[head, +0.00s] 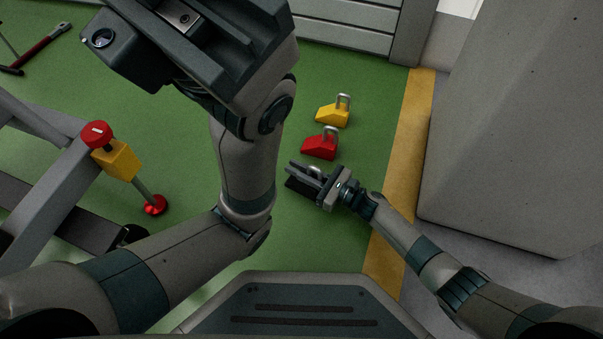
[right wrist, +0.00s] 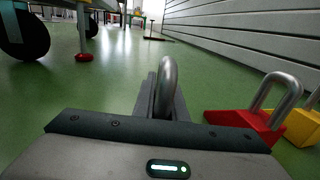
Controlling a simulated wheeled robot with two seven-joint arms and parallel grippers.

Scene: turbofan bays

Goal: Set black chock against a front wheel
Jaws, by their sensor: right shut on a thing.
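My right gripper (head: 312,178) is shut on the metal loop handle (right wrist: 168,82) of the black chock (head: 299,187). The chock's dark body shows in the head view beside the fingers; in the right wrist view it is mostly hidden behind the hand. I cannot tell whether it touches the floor. A black wheel (right wrist: 24,38) of the stand shows at the left of the right wrist view, well apart from the chock. Which wheel is a front one is unclear. My left gripper (head: 180,40) is large at the top of the head view; its fingertips are not clearly seen.
A red chock (head: 318,148) and a yellow chock (head: 331,117) stand just beyond the right gripper. The stand's grey frame (head: 48,190), with a red foot (head: 155,205), is at left. A grey block (head: 500,140) stands at right. Green floor between is clear.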

